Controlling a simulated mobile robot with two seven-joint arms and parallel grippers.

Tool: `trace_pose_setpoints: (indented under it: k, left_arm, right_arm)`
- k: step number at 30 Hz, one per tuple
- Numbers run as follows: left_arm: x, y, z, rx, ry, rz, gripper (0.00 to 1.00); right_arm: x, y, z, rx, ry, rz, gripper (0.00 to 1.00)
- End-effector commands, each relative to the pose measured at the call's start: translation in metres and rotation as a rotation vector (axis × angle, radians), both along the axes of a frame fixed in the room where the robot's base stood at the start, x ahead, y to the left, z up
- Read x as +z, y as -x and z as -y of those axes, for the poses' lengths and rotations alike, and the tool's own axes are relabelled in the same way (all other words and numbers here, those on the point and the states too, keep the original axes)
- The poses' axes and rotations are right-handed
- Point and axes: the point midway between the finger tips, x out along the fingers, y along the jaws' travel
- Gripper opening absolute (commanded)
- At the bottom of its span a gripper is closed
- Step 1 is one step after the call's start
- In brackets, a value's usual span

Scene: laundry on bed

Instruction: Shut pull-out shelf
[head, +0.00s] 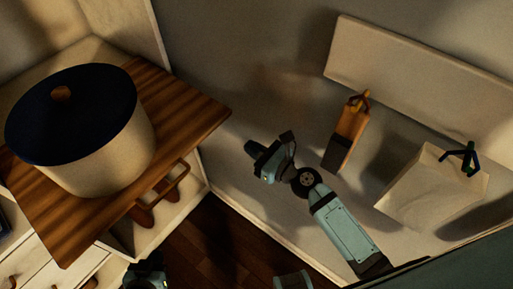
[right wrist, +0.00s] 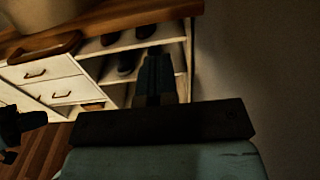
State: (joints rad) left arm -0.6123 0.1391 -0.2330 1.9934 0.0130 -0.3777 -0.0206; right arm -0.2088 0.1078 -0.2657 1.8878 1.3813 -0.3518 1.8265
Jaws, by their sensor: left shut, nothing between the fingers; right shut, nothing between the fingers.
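The pull-out shelf (head: 185,120) is a striped brown wooden board, extended out of a white cabinet at the left of the head view. Its wooden bar handle (head: 160,190) is on the front edge and also shows in the right wrist view (right wrist: 45,46). My right gripper (head: 254,148) is shut and empty, to the right of the shelf and apart from it; its closed fingers show in the right wrist view (right wrist: 157,72). My left gripper (head: 146,268) is shut and empty at the bottom edge of the head view, below the handle, partly cut off.
A round cream container with a dark blue lid (head: 75,115) stands on the shelf. White drawers (right wrist: 45,72) and open compartments with shoes (right wrist: 127,63) lie below. A grey wall (head: 250,70) is to the right, with hooks holding an orange item (head: 350,125) and a pale bag (head: 430,190).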

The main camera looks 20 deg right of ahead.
Motion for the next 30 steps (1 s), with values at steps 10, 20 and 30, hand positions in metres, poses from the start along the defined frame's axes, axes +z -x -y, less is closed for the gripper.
trace_pose_setpoints:
  k: [10,20,30]
  left_arm:
    - [0.010,0.000,0.000,0.000,0.001,0.002,0.00]
    - [0.010,0.001,0.001,-0.003,0.002,0.000,0.00]
    - [0.009,0.002,0.001,-0.003,0.001,-0.003,0.00]
  right_arm:
    - [0.001,-0.060,-0.044,0.001,0.002,0.002,0.00]
    - [0.000,-0.082,-0.060,0.000,0.004,0.002,0.00]
    - [0.000,-0.083,-0.061,0.000,0.004,0.002,0.00]
